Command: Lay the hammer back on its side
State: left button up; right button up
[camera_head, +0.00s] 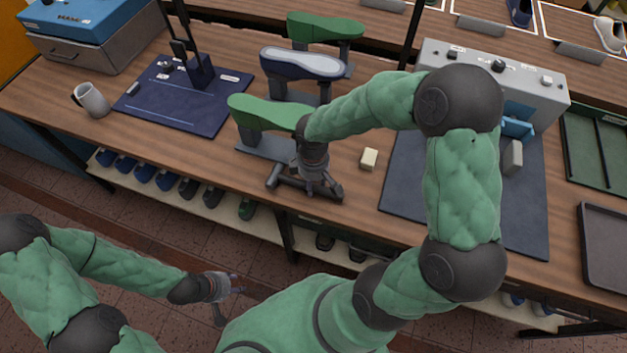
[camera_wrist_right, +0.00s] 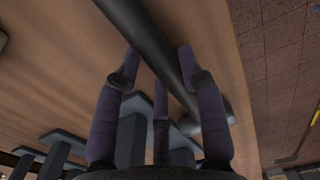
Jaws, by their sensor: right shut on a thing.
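The hammer (camera_head: 288,181) is a dark tool low at the front edge of the wooden table in the head view, partly hidden by my right gripper (camera_head: 312,193). In the right wrist view its dark bar (camera_wrist_right: 160,45) runs diagonally between the purple-grey fingers, with a wider end at lower right. My right gripper is shut on it, pointing down at the table. I cannot tell whether the hammer touches the tabletop. My left gripper (camera_head: 232,303) is empty, its fingers spread, in front of the table and away from the hammer.
A green shoe last (camera_head: 262,112) on a grey stand is just behind the right gripper, with more lasts beyond. A cream block (camera_head: 369,159) lies to the right. A dark mat (camera_head: 420,190), blue board (camera_head: 185,110) and mug (camera_head: 92,101) are also on the table.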

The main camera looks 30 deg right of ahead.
jog(key=o, duration=1.2)
jog(key=shift+o, duration=0.2)
jog(key=shift+f, duration=0.1)
notch_tip(320, 180, up, 12)
jog(key=shift+w, duration=0.1)
